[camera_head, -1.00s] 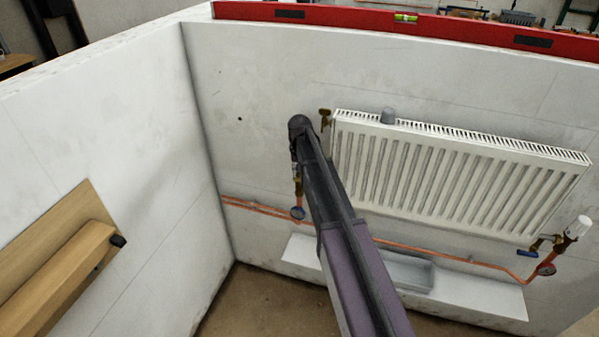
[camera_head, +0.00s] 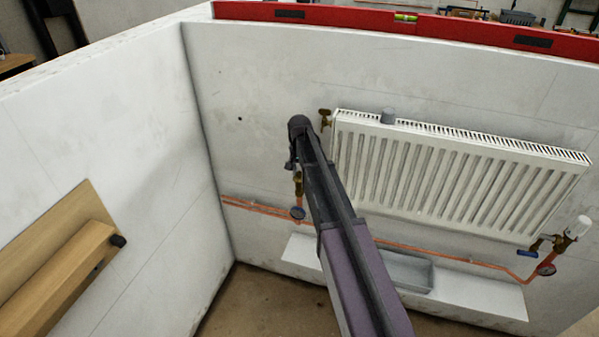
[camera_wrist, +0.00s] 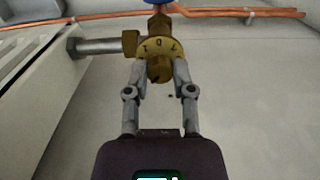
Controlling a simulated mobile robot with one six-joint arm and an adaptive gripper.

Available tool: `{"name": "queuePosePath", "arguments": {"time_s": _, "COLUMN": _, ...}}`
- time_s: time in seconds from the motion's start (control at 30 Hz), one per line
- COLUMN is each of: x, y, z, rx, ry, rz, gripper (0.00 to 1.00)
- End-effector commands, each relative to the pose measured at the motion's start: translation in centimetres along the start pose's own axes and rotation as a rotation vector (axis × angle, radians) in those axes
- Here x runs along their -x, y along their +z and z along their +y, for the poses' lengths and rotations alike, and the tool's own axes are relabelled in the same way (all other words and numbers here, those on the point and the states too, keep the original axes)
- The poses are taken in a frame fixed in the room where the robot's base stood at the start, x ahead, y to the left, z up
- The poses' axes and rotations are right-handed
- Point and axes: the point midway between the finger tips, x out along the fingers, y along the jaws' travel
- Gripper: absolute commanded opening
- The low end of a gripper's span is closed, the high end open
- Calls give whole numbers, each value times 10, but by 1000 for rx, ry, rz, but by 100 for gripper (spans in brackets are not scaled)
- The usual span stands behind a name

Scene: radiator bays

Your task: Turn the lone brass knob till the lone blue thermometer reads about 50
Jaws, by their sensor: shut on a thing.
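The brass knob (camera_wrist: 160,68) has a round marked collar and sits between my fingertips in the wrist view. My gripper (camera_wrist: 162,73) is shut on it, one finger on each side. In the head view my gripper (camera_head: 291,162) is at the left of the radiator, partly hidden by my arm. Brass of the valve (camera_head: 298,184) shows just below it. The blue thermometer (camera_head: 297,213) is a small round dial under the valve. Only its blue edge (camera_wrist: 157,3) shows at the top of the wrist view. Its reading is too small to tell.
The white radiator (camera_head: 455,180) is right of my arm. Copper pipes (camera_head: 450,260) run along the wall below it. A wooden shelf (camera_head: 65,260) is on the left wall.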

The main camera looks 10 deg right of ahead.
Motion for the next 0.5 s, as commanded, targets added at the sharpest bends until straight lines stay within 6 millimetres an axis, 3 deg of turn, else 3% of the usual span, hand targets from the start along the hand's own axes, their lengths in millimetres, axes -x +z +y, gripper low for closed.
{"name": "queuePosePath", "arguments": {"time_s": 0.07, "x": 0, "y": 1, "z": 0, "rx": 1, "ry": 1, "rz": -2, "gripper": 0}}
{"name": "queuePosePath", "arguments": {"time_s": 0.1, "x": 0, "y": 1, "z": 0, "rx": 1, "ry": 1, "rz": -2, "gripper": 44}}
{"name": "queuePosePath", "arguments": {"time_s": 0.2, "x": 0, "y": 1, "z": 0, "rx": 1, "ry": 1, "rz": -2, "gripper": 67}}
{"name": "queuePosePath", "arguments": {"time_s": 0.5, "x": 0, "y": 0, "z": 0, "rx": 2, "ry": 0, "rz": -1, "gripper": 67}}
